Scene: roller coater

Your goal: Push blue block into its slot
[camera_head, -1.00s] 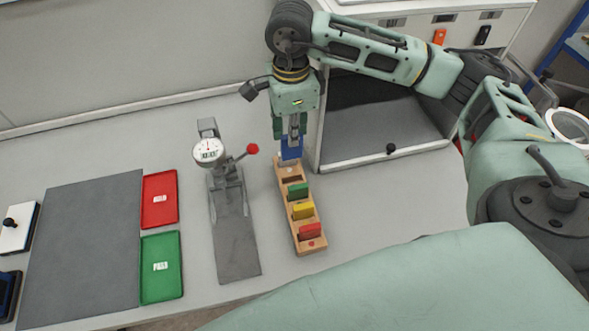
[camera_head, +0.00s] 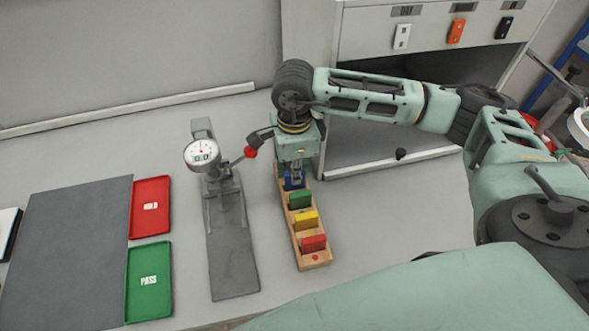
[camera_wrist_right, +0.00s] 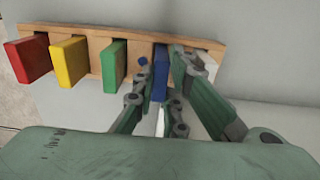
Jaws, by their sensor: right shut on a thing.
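The blue block (camera_head: 293,180) is at the far end of the wooden slotted rack (camera_head: 318,259), under my right gripper (camera_head: 294,175). In the right wrist view the blue block (camera_wrist_right: 160,73) stands at the rack between the two fingers of my right gripper (camera_wrist_right: 162,85), which is shut on it. Its lower end meets a rack slot; how deep it sits is hard to tell. Green (camera_head: 300,200), yellow (camera_head: 306,221) and red (camera_head: 314,243) blocks stand in the slots nearer me. A whitish piece (camera_wrist_right: 206,65) shows beyond the blue block. My left gripper is not in view.
A dial gauge stand (camera_head: 232,265) with a red-knobbed lever is left of the rack. Red (camera_head: 151,207) and green (camera_head: 149,282) trays and a grey mat (camera_head: 70,250) lie further left. A grey cabinet (camera_head: 370,165) stands close behind right. The table right of the rack is clear.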

